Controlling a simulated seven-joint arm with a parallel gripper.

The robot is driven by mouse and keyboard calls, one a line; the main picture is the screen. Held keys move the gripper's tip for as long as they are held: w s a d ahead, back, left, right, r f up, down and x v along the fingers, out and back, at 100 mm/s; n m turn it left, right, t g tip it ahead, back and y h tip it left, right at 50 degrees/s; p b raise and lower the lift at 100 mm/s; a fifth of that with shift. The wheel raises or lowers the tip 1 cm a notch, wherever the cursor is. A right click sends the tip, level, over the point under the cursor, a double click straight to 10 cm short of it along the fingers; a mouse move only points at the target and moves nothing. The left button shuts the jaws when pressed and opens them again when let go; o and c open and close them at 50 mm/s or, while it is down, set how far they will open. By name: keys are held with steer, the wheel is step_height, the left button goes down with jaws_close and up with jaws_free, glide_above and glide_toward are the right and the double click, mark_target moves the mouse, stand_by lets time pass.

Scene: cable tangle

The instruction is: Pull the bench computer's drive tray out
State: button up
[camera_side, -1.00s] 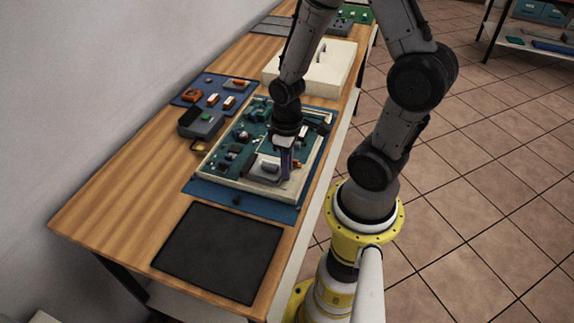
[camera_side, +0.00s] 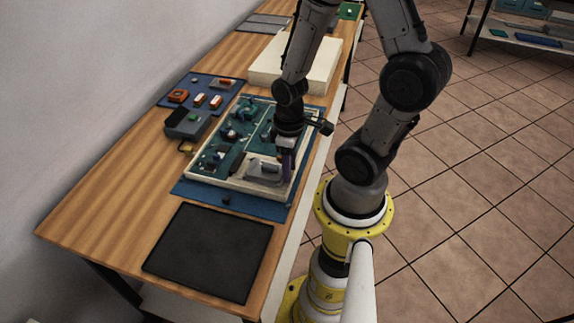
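The bench computer (camera_side: 236,183) is an open pale-framed case with green boards, lying on a blue mat (camera_side: 216,196). A light grey block with a darker top, which looks like the drive tray (camera_side: 262,169), sits at its near right corner. My gripper (camera_side: 286,164) points down at the right end of this block, touching or very close to it. A purple-grey part shows at the fingertips. The fingers are too small and dark to show their gap or whether they hold the block.
A black mat (camera_side: 208,252) lies at the bench's near end. A blue mat with orange parts (camera_side: 203,92) and a grey device (camera_side: 187,123) lie left of the computer. A large cream box (camera_side: 265,76) stands behind it. Bare wood (camera_side: 110,200) is free at left.

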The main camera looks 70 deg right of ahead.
steer(key=shift+o, duration=0.3)
steer(key=shift+w+r, duration=0.1)
steer(key=shift+r, duration=0.1)
step_height(320, 180, up, 13)
steer(key=shift+r, duration=0.2)
stand_by(0.6)
steer(key=a+r+t, duration=0.5)
steer(key=a+r, duration=0.2)
steer(key=r, duration=0.1)
steer(key=shift+s+r+t, duration=0.2)
steer(key=shift+r+t, duration=0.1)
steer(key=shift+r, duration=0.05)
